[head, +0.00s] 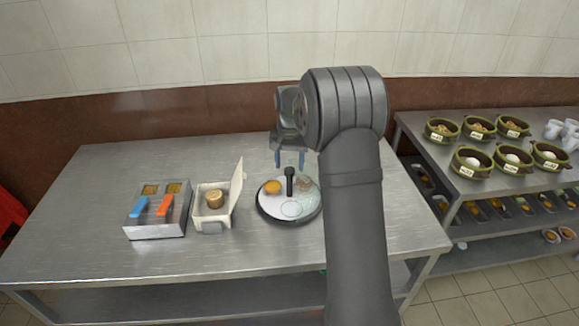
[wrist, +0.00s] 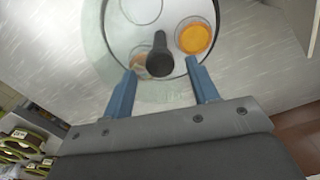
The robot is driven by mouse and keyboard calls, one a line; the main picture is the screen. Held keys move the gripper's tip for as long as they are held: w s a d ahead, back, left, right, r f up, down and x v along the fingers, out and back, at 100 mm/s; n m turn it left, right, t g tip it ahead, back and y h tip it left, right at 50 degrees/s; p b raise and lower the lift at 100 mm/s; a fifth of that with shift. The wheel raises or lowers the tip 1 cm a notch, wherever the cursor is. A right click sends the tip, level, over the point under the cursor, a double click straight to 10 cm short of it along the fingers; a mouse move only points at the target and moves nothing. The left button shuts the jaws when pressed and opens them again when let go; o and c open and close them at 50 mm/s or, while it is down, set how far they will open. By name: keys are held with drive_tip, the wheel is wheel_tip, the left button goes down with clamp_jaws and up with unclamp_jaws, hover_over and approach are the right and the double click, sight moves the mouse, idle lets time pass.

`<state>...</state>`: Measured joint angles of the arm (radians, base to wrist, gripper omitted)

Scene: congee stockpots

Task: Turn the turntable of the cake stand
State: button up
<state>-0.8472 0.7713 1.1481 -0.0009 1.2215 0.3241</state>
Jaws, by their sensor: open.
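The cake stand's round white turntable (head: 299,208) with a dark rim sits on the steel table, right of its middle. A black upright handle (head: 290,181) rises from it, and an orange round item (head: 272,187) and glass dishes lie on it. My gripper (head: 290,160) is over the far side of the turntable, open with blue fingers. In the wrist view, the handle (wrist: 159,58) stands between and beyond the open fingertips (wrist: 163,73) of my gripper, with the orange item (wrist: 194,38) to its right. Whether the fingers touch anything cannot be told.
A white open-lidded box (head: 212,210) with a brown item stands left of the turntable. A steel container (head: 157,212) with blue and orange handles is farther left. A second table (head: 500,145) at right holds several green bowls. The steel table's front is clear.

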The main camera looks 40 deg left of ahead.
drive_tip(key=shift+f, duration=0.95)
drive_tip(key=shift+c, duration=0.2)
clamp_jaws()
